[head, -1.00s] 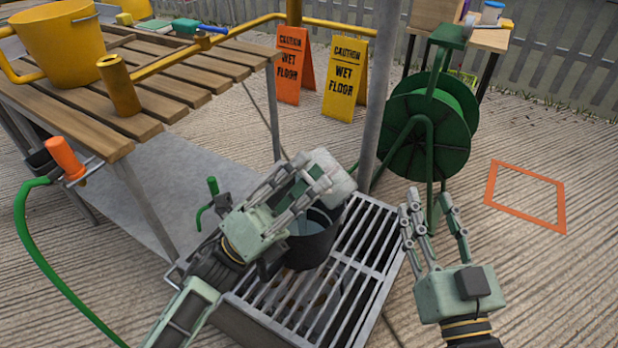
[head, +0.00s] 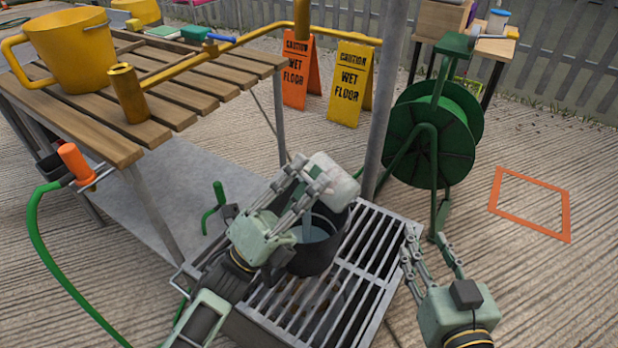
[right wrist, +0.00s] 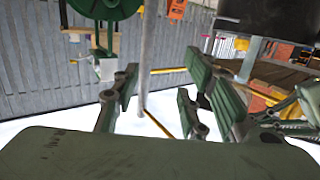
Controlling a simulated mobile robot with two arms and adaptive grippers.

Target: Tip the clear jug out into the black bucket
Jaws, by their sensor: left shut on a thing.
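The clear jug (head: 336,182) is whitish and see-through. My left gripper (head: 308,190) is shut on it and holds it tilted over the black bucket (head: 318,258). The bucket stands upright on a metal floor grate, with pale liquid showing inside. A pale streak runs below the jug's lower end into the bucket; the jug's mouth is partly hidden by my fingers. My right gripper (head: 428,255) is open and empty, to the right of the bucket and apart from it. Its fingers (right wrist: 155,100) show spread in the right wrist view.
The metal grate (head: 372,270) lies under the bucket. A slatted table (head: 190,95) with a yellow bucket (head: 72,50) stands at the left. A grey pole (head: 380,110) and green hose reel (head: 432,130) stand behind. Wet-floor signs (head: 348,85) are farther back. An orange floor outlined square (head: 497,190) lies right.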

